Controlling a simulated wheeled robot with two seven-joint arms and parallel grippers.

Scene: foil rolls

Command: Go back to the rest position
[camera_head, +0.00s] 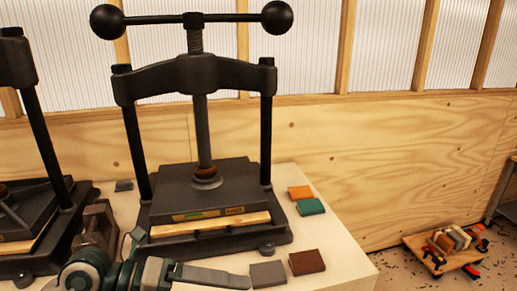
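My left arm comes in from the lower left, with a teal and grey wrist. Its gripper (208,275) is low in front of the middle press, with a grey finger reaching right along the table's near side. The finger's tip is close to a small grey block (268,273); I cannot tell whether they touch. Whether the fingers are apart or closed is not clear. I see nothing held. My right gripper is not in view.
A black screw press (205,187) stands on the pale table (345,268); a second press (37,215) is at left. Brown (307,262), teal (310,207) and orange (300,192) blocks lie right. A loaded wooden dolly (438,258) is on the floor. A plywood wall stands behind.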

